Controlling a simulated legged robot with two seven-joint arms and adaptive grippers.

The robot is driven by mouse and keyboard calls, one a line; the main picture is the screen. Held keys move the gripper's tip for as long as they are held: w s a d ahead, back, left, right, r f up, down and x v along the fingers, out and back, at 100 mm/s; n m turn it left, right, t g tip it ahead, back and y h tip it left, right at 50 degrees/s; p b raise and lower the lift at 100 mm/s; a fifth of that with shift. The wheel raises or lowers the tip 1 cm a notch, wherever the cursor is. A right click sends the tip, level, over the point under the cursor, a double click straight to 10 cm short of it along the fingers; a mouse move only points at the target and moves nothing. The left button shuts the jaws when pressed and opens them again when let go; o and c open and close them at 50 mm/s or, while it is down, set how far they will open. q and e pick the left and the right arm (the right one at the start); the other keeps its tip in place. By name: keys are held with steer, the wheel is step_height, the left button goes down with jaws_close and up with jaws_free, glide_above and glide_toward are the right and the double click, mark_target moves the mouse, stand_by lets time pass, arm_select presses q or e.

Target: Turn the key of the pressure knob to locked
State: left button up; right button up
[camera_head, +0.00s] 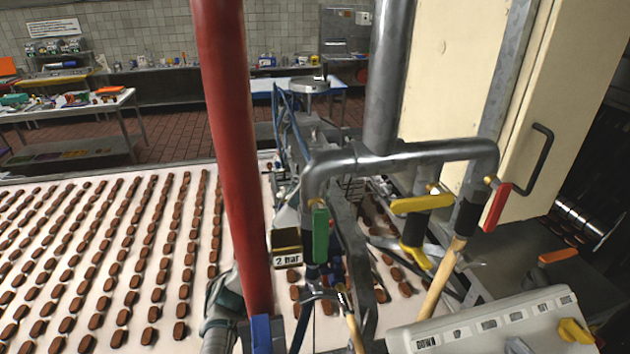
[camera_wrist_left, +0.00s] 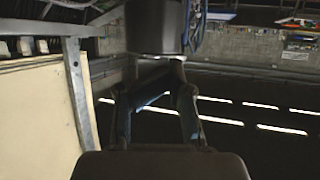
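No part in the head view can be clearly told as the pressure knob or its key. A dark box with a "2 bar" label (camera_head: 287,260) sits right of the thick red pipe (camera_head: 232,150). A pale panel (camera_head: 490,325) at the lower right carries several small buttons, one labelled "DOWN", and a yellow piece (camera_head: 576,331) at its right end. My left gripper (camera_wrist_left: 157,85) fills the middle of the left wrist view, its two dark fingers apart. A dark cylinder (camera_wrist_left: 155,25) is just beyond the fingertips; contact cannot be told. My right gripper is not seen.
A steel pipe (camera_head: 400,157) carries valves with a green handle (camera_head: 320,234), a yellow handle (camera_head: 422,204) and a red handle (camera_head: 497,207). A conveyor (camera_head: 45,200) with rows of brown pieces lies left. A cream cabinet (camera_head: 580,90) stands right.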

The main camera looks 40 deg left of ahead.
arm_select(q)
steer(key=shift+o, duration=0.3)
steer(key=shift+w+d+f, duration=0.1)
steer(key=shift+d, duration=0.05)
steer(key=shift+w+d, duration=0.2)
steer(key=shift+s+d, duration=0.15)
steer(key=shift+d, duration=0.1)
steer(key=s+a+r, duration=0.5)
steer(key=s+a, duration=0.3)
steer(key=a, duration=0.1)
steer(key=shift+s+a+r, duration=0.25)
steer(key=shift+s+a, duration=0.05)
steer(key=shift+s, duration=0.05)
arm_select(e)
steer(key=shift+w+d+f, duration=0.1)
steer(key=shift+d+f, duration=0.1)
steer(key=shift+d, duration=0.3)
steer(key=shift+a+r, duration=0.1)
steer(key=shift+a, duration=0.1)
